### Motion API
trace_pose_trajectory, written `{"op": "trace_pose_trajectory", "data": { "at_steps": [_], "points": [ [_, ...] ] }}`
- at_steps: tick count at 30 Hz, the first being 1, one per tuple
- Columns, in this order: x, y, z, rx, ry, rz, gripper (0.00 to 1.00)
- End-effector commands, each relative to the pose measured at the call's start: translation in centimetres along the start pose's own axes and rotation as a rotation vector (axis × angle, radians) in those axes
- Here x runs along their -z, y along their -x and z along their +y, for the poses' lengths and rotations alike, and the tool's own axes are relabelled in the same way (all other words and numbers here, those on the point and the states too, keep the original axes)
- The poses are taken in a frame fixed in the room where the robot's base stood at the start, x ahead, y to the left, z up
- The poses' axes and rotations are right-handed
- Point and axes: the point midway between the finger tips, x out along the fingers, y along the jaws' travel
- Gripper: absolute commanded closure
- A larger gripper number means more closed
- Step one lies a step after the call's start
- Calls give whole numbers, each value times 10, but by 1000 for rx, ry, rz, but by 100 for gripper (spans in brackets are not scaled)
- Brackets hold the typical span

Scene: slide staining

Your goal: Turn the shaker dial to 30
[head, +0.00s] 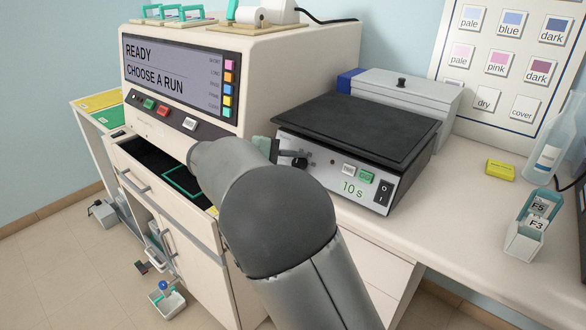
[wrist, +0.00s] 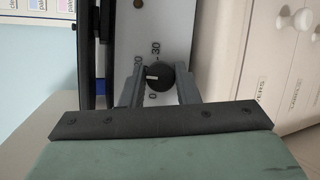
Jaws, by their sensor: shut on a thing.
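The shaker (head: 362,128) stands on the bench, with a flat black top and a light front panel. Its black dial (wrist: 162,77) sits between the two fingers of my gripper (wrist: 160,88), which are shut on it. The white mark on the dial points left in the wrist view, between the printed 0 and 30; another number at the left is partly hidden by a finger. In the head view the dial (head: 300,162) is at the left of the front panel, with my gripper at it, largely hidden by my arm. The panel reads 10 s.
The stainer (head: 235,75), reading READY, CHOOSE A RUN, stands left of the shaker above an open dark drawer (head: 150,160). A grey lidded box (head: 410,95) is behind the shaker. Bench to the right holds a yellow block (head: 500,170) and slide holder (head: 525,240).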

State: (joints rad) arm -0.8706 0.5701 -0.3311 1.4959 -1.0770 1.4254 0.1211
Motion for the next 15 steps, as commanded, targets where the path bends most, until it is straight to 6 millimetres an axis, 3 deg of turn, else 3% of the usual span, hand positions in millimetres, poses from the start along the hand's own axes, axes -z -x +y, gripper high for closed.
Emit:
{"op": "trace_pose_trajectory", "data": {
  "at_steps": [15],
  "points": [
    [0, -1, -1, 187, -454, 21, 94]
  ]
}}
